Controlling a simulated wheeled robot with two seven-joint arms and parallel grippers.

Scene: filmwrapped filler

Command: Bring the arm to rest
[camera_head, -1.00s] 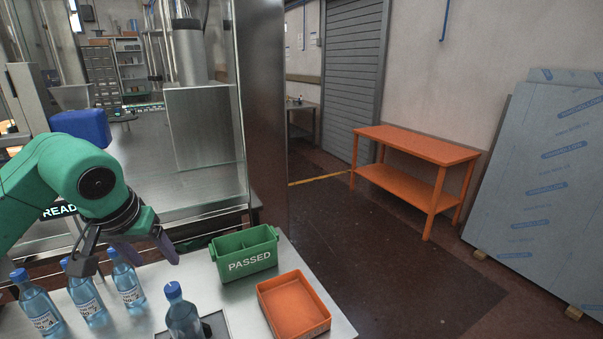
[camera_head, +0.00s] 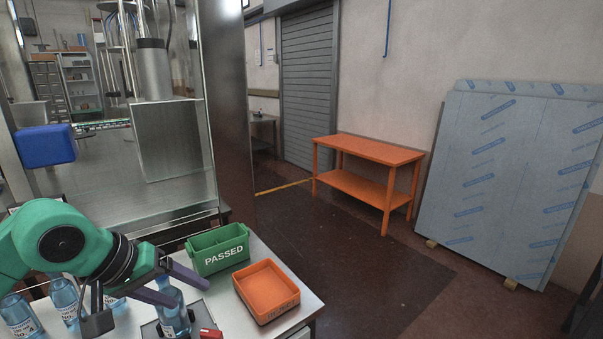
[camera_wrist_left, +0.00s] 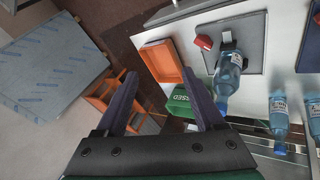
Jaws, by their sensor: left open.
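My left arm comes in from the left in the head view. Its gripper (camera_head: 188,292) has two purple fingers spread apart, close to a blue water bottle (camera_head: 172,312) that partly shows behind and below them. In the left wrist view the gripper (camera_wrist_left: 160,76) is open with nothing held between its fingers. There the bottle (camera_wrist_left: 228,75) stands on a grey plate (camera_wrist_left: 245,35), outside the fingers to the right. My right gripper is not in view.
A green "PASSED" bin (camera_head: 220,260) and an orange tray (camera_head: 266,291) sit on the steel table (camera_head: 262,252). More bottles (camera_head: 65,300) stand at left. A red object (camera_head: 210,333) lies near the front. An orange bench (camera_head: 368,150) and a leaning film-covered sheet (camera_head: 510,180) stand beyond open floor.

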